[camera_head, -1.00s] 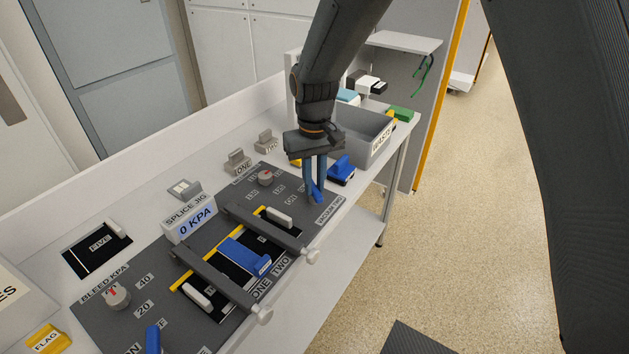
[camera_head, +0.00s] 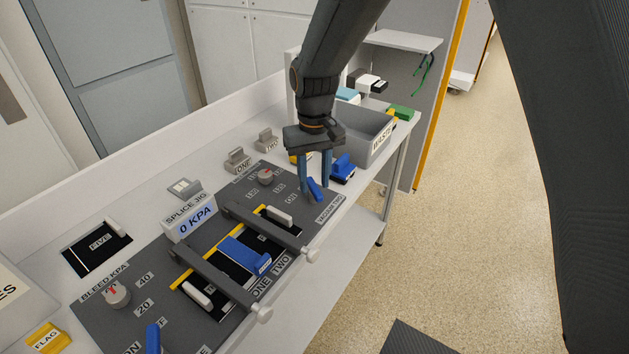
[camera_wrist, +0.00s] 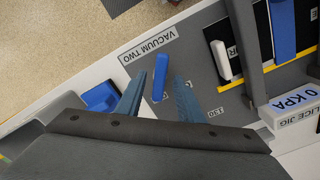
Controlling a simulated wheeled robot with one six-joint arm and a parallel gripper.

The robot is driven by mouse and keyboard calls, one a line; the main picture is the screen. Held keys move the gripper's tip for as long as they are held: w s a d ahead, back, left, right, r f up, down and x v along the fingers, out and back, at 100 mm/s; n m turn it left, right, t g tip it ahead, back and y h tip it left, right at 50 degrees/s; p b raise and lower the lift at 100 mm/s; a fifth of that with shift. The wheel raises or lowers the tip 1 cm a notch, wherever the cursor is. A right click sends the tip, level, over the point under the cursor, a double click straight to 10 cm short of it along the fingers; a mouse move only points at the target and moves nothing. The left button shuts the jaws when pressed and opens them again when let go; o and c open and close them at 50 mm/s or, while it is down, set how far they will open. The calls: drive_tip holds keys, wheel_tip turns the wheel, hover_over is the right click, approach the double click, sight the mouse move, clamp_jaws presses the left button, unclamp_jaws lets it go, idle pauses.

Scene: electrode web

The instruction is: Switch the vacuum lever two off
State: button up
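The vacuum two lever (camera_head: 315,189) is a small blue handle on the dark grey panel, beside the label VACUUM TWO (camera_head: 330,208). In the wrist view the lever (camera_wrist: 160,77) stands between my fingertips, with the label (camera_wrist: 149,46) just beyond it. My gripper (camera_head: 315,188) points down over the lever. Its two blue-grey fingers are spread, one on each side, and gaps show between them and the lever in the wrist view (camera_wrist: 163,92). The small position marks near the lever are partly hidden by a finger, so I cannot read its setting.
A grey bin (camera_head: 365,140) and a blue block-like object (camera_head: 342,170) stand close right of my gripper. The splice jig (camera_head: 189,217) reads 0 KPA. Open floor lies beyond the bench's front edge.

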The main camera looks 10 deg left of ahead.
sight(314, 186)
wheel_tip(314, 186, up, 7)
drive_tip(key=shift+r+b, duration=0.1)
drive_tip(key=shift+b, duration=0.65)
drive_tip(key=s+d+f+m, duration=0.1)
drive_tip(key=s+d+m, duration=0.1)
drive_tip(key=d, duration=0.7)
drive_tip(key=s+d+f+m, duration=0.1)
drive_tip(key=s+d, duration=0.1)
drive_tip(key=d, duration=0.7)
drive_tip(key=s+d+f+m+t, duration=0.1)
drive_tip(key=s+d+f+m, duration=0.2)
drive_tip(key=s+d, duration=0.8)
drive_tip(key=d, duration=0.2)
drive_tip(key=shift+s+d, duration=0.25)
drive_tip(key=shift+d, duration=0.05)
